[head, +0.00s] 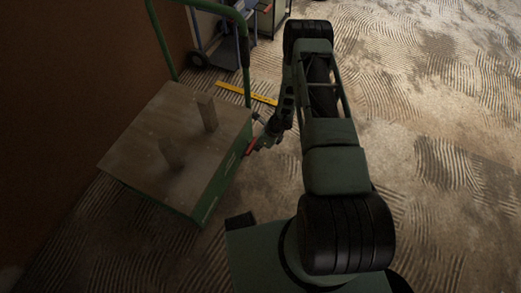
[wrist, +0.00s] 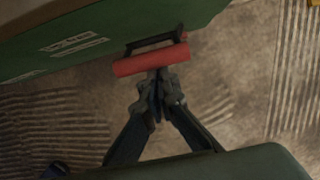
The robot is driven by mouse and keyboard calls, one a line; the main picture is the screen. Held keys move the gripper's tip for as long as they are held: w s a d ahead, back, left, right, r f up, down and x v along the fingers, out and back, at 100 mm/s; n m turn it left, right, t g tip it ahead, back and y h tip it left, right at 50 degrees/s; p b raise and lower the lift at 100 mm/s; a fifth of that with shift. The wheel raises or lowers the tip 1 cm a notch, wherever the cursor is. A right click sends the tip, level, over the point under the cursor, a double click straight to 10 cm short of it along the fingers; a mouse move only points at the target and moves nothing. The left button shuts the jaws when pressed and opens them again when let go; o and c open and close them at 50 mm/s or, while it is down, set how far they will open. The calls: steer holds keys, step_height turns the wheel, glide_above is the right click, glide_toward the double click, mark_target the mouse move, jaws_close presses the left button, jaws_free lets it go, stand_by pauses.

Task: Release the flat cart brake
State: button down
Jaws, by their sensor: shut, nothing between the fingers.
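The flat cart (head: 160,130) has a worn wooden deck, green sides and a green push handle. It stands at left in the head view. Its brake lever is a red bar (head: 250,146) on the side facing my arm. In the wrist view the red bar (wrist: 150,61) sits on a dark bracket beside the green cart side (wrist: 75,45). My gripper (head: 262,141) is beside the lever. In the wrist view its fingertips (wrist: 161,78) are together right at the bar's lower edge, with nothing between them. I cannot tell whether they touch the bar.
A yellow strip (head: 247,93) lies on the floor behind the cart. A wheeled trolley (head: 222,50) stands at the back, and a brown wall (head: 80,70) rises at left. The floor at right is clear.

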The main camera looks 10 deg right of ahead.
steer(key=shift+w+a+r+b, duration=0.35)
steer(key=shift+w+a+r, duration=0.55)
steer(key=shift+w+a, duration=0.25)
steer(key=shift+a, duration=0.15)
steer(key=s+d+f+b, duration=0.2)
steer(key=s+d, duration=0.1)
steer(key=d, duration=0.2)
step_height(320, 180, up, 10)
steer(key=p, duration=0.5)
glide_above(251, 144)
steer(key=s+d, duration=0.3)
steer(key=d, duration=0.1)
steer(key=shift+w+a+r, duration=0.15)
steer(key=shift+a, duration=0.1)
